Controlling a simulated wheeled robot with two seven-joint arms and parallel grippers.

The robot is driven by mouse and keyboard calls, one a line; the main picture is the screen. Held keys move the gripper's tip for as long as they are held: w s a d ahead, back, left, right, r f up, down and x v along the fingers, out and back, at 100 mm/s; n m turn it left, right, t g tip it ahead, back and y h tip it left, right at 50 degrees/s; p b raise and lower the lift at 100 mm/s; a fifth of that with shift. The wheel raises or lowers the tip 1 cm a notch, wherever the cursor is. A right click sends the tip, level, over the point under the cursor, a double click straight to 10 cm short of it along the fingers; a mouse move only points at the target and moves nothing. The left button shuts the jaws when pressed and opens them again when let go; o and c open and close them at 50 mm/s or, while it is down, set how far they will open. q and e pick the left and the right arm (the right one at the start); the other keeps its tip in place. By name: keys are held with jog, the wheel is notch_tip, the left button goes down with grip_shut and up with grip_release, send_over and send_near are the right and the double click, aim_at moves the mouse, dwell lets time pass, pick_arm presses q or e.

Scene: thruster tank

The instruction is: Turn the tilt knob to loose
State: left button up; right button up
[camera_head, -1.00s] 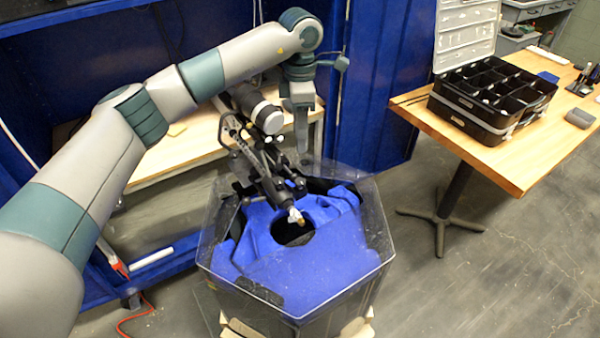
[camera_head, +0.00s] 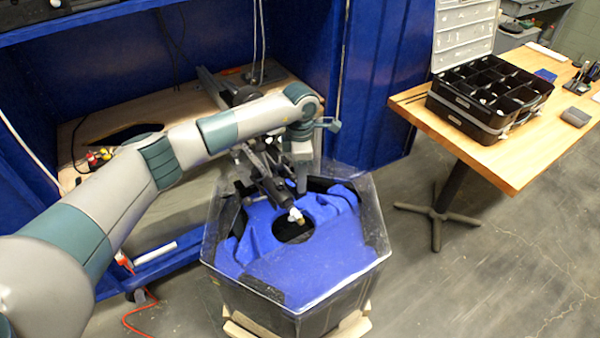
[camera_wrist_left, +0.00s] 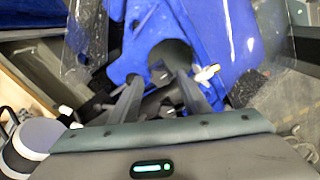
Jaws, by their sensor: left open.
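The clear-walled tank (camera_head: 335,292) with a blue insert (camera_head: 310,268) stands at the middle of the head view. A black mounting arm (camera_head: 262,180) slopes down into it from the back and ends in a white and brass-coloured tip (camera_head: 297,215) by the insert's dark round hole. My left gripper (camera_head: 291,182) is open, pointing down at the rear of the tank beside this arm. In the left wrist view its two dark fingers (camera_wrist_left: 160,82) are spread, with black mechanism parts between and below them. I cannot make out the tilt knob. My right gripper is not in view.
A wooden bench (camera_head: 115,125) in a blue frame stands behind the tank. A wooden table (camera_head: 480,160) at right carries a black compartment case (camera_head: 480,105) with its lid up. A red cable (camera_head: 130,318) lies at lower left.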

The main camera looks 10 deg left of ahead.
pick_arm(q)
jog(key=shift+f, duration=0.2)
jog(key=c, duration=1)
jog(key=shift+c, duration=0.2)
